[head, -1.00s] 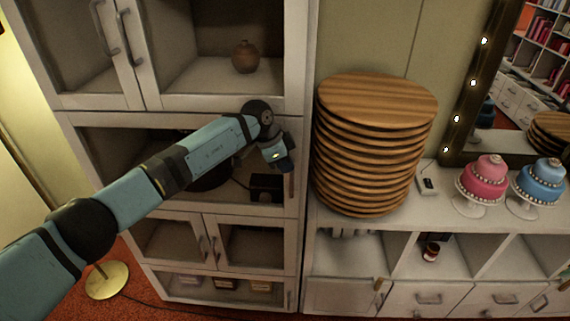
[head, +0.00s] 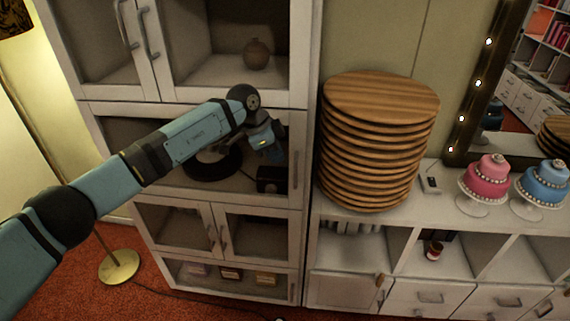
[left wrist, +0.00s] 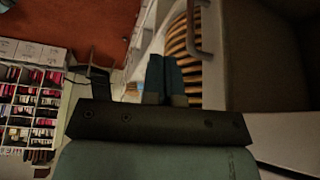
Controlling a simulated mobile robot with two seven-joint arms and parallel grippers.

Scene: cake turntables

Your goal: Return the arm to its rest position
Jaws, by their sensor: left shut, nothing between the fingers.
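My left arm reaches in from the left in the head view. Its left gripper (head: 268,150) is in front of the cabinet's middle open shelf, partly hidden by the wrist. In the left wrist view the two fingers of the left gripper (left wrist: 165,75) are together with nothing between them. A pink tiered cake (head: 488,175) and a blue tiered cake (head: 546,182) stand on white stands to the right, well away from the gripper. My right gripper is in neither view.
A tall white cabinet (head: 303,100) is behind the arm, with a brown vase (head: 257,53) and a dark round object (head: 212,163) inside. A stack of round wooden boards (head: 378,140) stands right of the gripper. A brass lamp base (head: 119,266) is on the red carpet.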

